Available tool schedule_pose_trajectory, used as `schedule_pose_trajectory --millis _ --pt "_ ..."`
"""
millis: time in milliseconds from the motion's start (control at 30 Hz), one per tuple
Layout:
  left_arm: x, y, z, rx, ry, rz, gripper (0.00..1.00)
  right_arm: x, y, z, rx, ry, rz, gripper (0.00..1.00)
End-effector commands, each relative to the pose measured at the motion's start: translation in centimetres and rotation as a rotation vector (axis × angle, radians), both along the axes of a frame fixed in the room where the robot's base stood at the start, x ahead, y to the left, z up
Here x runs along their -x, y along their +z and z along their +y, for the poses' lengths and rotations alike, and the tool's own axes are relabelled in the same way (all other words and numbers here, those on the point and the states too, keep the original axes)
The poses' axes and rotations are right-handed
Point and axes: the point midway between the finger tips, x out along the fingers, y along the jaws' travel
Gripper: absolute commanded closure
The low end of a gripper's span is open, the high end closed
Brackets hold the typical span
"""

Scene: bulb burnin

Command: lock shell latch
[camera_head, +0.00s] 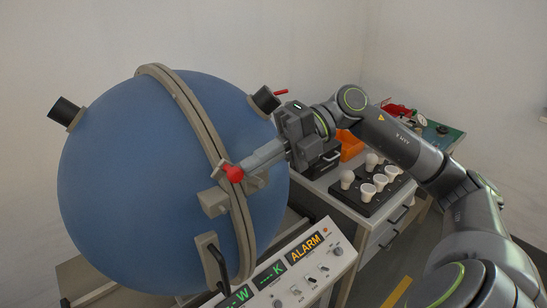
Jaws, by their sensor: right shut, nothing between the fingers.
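The shell is a large blue sphere (110,190) with a beige flange band (188,105) running over it. A red latch knob (233,173) sits at the beige bracket on the band. My right gripper (243,167) reaches in from the right with its fingers shut and empty. Its fingertips are at the red knob, touching it or very close; I cannot tell which. The fingers partly hide the bracket behind the knob. A black handle (218,262) is on the band below. My left gripper is not in view.
A control panel (300,275) with a lit ALARM sign stands below the sphere. A cabinet behind my right arm bears a black tray (372,202) with several white bulbs, and an orange bin (350,146). A green board (440,133) lies farther right.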

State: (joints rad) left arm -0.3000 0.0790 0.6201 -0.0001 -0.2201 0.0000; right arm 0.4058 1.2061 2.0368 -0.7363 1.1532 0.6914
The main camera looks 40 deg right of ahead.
Motion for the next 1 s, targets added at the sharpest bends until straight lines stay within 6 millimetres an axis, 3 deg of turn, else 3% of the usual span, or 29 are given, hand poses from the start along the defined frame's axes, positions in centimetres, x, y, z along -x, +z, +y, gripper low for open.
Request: schedule_pose_trajectory --millis 367,1000 --pt "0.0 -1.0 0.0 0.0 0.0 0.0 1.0 0.2 -1.4 2.7 0.348 0.004 -0.036 1.0" --pt "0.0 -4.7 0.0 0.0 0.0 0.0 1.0 0.4 -4.7 4.5 0.338 0.001 -0.027 1.0"
